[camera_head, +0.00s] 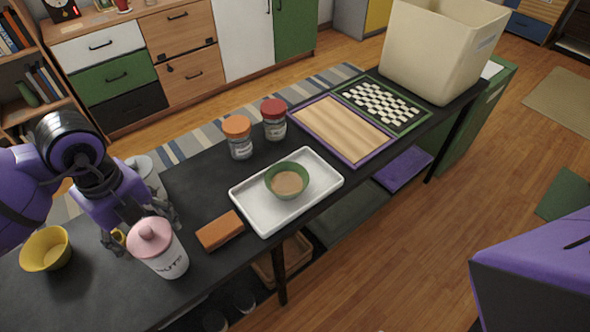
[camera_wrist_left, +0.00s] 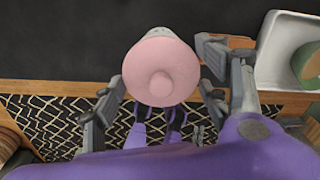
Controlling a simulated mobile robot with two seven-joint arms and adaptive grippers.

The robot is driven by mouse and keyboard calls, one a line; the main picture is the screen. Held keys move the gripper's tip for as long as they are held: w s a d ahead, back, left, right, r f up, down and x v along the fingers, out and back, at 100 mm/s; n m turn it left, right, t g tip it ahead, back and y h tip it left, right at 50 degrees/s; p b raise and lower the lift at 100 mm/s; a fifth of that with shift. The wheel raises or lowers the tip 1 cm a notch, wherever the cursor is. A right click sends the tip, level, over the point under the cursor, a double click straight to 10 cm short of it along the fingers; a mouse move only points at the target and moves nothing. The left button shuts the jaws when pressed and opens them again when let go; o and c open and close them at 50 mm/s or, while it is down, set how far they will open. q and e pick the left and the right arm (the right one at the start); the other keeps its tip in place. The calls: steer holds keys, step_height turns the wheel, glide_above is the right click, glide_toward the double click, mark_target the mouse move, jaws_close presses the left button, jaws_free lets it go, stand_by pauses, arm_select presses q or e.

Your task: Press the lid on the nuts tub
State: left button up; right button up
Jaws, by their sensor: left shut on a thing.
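The nuts tub (camera_head: 166,262) is white with dark lettering and stands upright near the front edge of the dark table. Its pink lid (camera_head: 150,236), with a round knob, sits at the tub's mouth; I cannot tell whether it is fully seated. My left gripper (camera_head: 146,222) reaches in from the left and is shut on the lid. In the left wrist view the lid (camera_wrist_left: 160,68) lies between the two fingers and hides most of the tub; only a pale sliver of tub (camera_wrist_left: 158,17) shows past its rim. My right gripper is in neither view.
An orange-brown block (camera_head: 220,230) lies right of the tub. A white tray (camera_head: 250,208) holds a green bowl (camera_head: 287,180). A yellow bowl (camera_head: 46,249) stands left. Two jars (camera_head: 238,148) (camera_head: 274,130), game boards (camera_head: 345,142) and a cream bin (camera_head: 430,50) stand farther back.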

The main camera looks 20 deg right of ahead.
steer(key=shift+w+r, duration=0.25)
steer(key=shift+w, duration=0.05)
arm_select(q)
steer(key=shift+f, duration=0.45)
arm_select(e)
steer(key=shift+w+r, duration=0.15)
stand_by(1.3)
arm_select(q)
steer(key=o, duration=1)
steer(key=shift+o, duration=0.4)
steer(key=shift+o, duration=0.9)
steer(key=shift+r, duration=0.1)
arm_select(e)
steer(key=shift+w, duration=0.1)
